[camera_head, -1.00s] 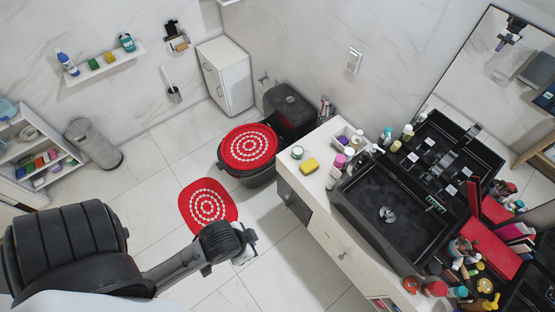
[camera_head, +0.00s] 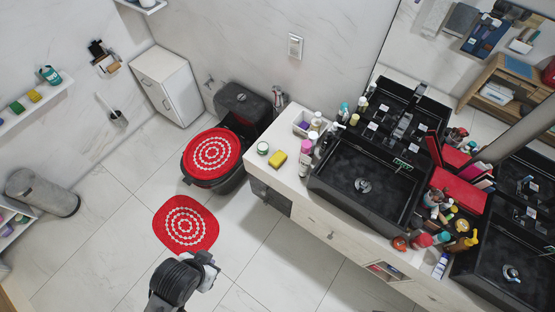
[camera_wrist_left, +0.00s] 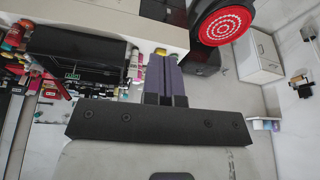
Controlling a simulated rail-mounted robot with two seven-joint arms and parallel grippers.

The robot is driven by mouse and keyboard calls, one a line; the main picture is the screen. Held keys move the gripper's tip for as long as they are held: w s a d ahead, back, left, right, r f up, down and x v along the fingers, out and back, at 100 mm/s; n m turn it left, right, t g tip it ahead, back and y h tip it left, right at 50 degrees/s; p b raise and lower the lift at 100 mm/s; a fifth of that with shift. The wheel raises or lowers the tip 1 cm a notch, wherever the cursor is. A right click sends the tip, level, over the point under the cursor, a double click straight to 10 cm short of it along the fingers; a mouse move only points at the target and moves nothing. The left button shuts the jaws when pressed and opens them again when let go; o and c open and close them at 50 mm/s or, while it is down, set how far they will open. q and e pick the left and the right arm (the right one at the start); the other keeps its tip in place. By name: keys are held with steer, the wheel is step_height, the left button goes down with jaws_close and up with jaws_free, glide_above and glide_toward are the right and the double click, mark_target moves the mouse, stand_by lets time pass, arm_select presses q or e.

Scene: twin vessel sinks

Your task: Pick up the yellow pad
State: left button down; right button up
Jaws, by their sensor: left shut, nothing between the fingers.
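My left gripper (camera_head: 208,268) is at the bottom of the head view, over the floor and well apart from the pad. In the left wrist view its two purple fingers (camera_wrist_left: 166,60) are together with nothing between them. A small yellow patch (camera_wrist_left: 161,51) shows just beyond the fingertips, mostly hidden by them. My right gripper is not in view.
A toilet with a red cover (camera_head: 213,153) and a red mat (camera_head: 186,224) are to the left. Another yellow item (camera_head: 34,96) sits on the wall shelf.

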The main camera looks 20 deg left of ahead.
arm_select(q)
steer(key=c, duration=1.8)
jaws_free()
steer(key=o, duration=0.7)
steer(key=shift+s+a, duration=0.1)
steer(key=shift+a, duration=0.1)
steer(key=o, duration=1)
steer(key=shift+d, duration=0.25)
steer(key=shift+a+f, duration=0.1)
